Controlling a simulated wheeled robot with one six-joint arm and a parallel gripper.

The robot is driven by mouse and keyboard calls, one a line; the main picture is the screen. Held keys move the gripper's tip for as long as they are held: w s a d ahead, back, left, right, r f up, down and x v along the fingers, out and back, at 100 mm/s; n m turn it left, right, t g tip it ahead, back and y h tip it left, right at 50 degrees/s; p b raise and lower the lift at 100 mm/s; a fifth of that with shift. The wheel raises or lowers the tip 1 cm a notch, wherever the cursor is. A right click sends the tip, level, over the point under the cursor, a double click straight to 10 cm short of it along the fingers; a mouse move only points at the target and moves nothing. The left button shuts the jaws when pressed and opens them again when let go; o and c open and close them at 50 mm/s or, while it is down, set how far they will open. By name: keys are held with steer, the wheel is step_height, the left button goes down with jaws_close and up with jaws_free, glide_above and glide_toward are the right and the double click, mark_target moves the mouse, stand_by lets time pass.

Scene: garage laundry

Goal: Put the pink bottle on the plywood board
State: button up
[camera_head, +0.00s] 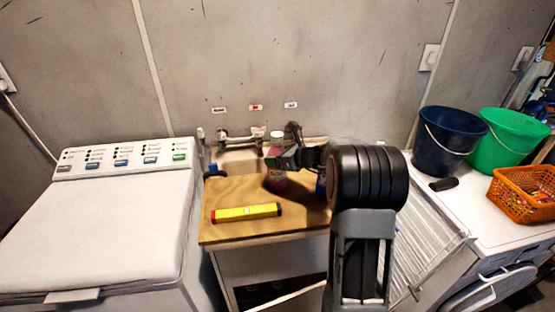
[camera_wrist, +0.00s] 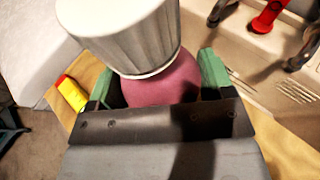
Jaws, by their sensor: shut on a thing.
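The pink bottle (camera_head: 277,181) with a white cap is upright over the back part of the plywood board (camera_head: 222,190). I cannot tell whether its base touches the board. My gripper (camera_head: 280,158) is shut on the bottle's upper body, coming from the right. In the wrist view, the green fingers of my gripper (camera_wrist: 158,82) are on either side of the pink bottle (camera_wrist: 170,84), below its large white cap. My arm hides the right part of the board.
A yellow spirit level (camera_head: 246,212) lies on the board's front part. A sink (camera_head: 238,160) with a tap is behind. A washing machine (camera_head: 100,225) stands left. Blue (camera_head: 447,142) and green (camera_head: 510,137) buckets and an orange basket (camera_head: 524,196) stand right. A blue item is partly hidden by my arm.

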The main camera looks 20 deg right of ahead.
steer(key=shift+f, duration=0.55)
steer(key=shift+f, duration=0.2)
steer(key=o, duration=1.2)
steer(key=shift+o, duration=0.2)
